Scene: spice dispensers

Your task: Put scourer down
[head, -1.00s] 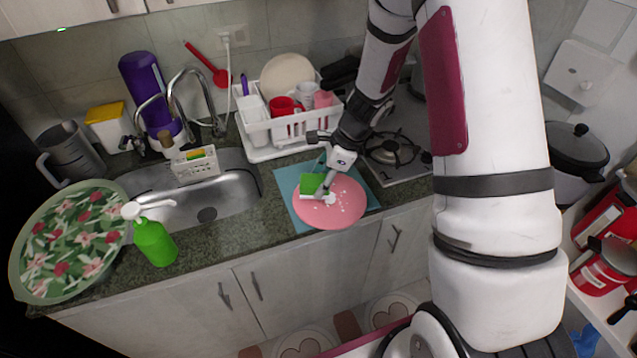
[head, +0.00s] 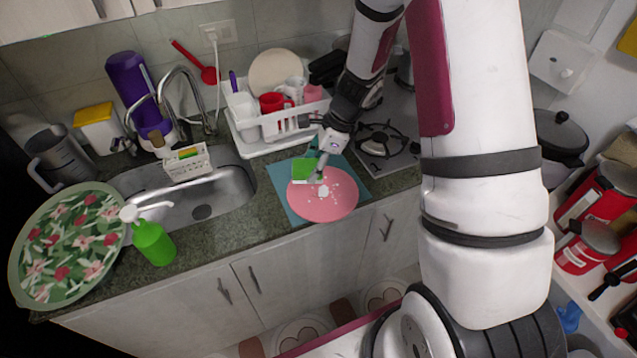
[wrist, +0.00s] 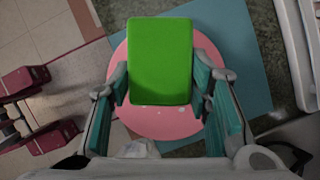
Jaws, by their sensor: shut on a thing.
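The green scourer (head: 304,170) is held in my gripper (head: 318,174) above the pink plate (head: 330,205) in the head view. In the wrist view the scourer (wrist: 161,60) fills the space between the two teal-padded fingers of my gripper (wrist: 160,88), which are shut on its sides. The pink plate (wrist: 118,75) lies below it, with white bits on its face. The gap between scourer and plate is hard to judge.
The plate rests on a blue mat (head: 361,187) on the counter. A sink (head: 215,197) with a small white caddy (head: 187,166) lies to the left. A dish rack (head: 262,140) stands behind, a stove (head: 385,150) to the right, and a green soap bottle (head: 153,243) near the front edge.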

